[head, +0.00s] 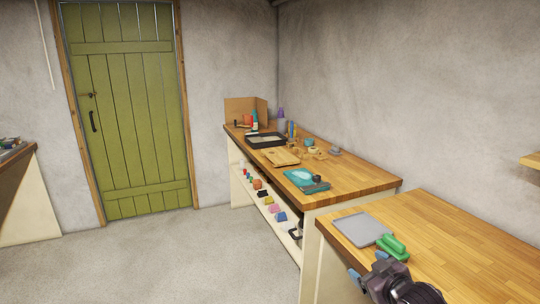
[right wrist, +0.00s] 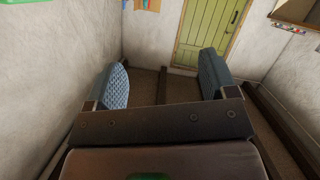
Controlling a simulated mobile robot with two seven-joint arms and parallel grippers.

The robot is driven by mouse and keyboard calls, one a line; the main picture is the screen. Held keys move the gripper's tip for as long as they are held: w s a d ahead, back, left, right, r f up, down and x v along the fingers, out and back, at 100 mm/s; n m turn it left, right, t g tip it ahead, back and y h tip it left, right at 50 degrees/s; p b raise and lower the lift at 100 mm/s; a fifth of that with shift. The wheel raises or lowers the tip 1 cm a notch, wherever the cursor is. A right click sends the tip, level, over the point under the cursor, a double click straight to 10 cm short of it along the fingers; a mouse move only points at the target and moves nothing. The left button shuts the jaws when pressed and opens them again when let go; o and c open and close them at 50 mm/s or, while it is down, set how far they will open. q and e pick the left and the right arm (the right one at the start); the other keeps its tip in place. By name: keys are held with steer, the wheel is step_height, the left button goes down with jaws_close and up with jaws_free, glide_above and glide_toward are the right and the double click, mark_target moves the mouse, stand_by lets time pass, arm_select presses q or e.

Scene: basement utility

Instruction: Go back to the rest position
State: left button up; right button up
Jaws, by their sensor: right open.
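My right gripper (head: 368,268) is at the lower right of the head view, by the left edge of the near wooden bench. In the right wrist view my right gripper (right wrist: 163,85) has its two blue ribbed pads wide apart, with nothing between them. A green object (head: 393,246) appears just beyond it in the head view, beside a flat grey plate (head: 362,230) on the near bench. I cannot tell whether the gripper touches the green object. My left gripper is not in view.
The near bench (head: 460,245) is mostly bare on its right. A farther bench (head: 352,180) carries a black tray (head: 266,140), a wooden board (head: 280,157), a teal item (head: 300,177) and small tools, with a filled shelf below. A green door (head: 130,110) and clear floor (head: 180,260) lie left.

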steer(key=s+d+f+m+g+h, duration=0.1)
steer(key=s+f+m, duration=0.1)
steer(key=s+f, duration=0.4)
steer(key=s+d+f+m+h, duration=0.1)
steer(key=s+f, duration=0.6)
steer(key=s, duration=0.7)
steer(key=s+d+f+m+g+h, duration=0.1)
steer(key=s+f+m+h, duration=0.1)
steer(key=s+f, duration=0.5)
steer(key=s+m, duration=0.1)
steer(key=s, duration=0.2)
steer(key=shift+d+g, duration=0.3)
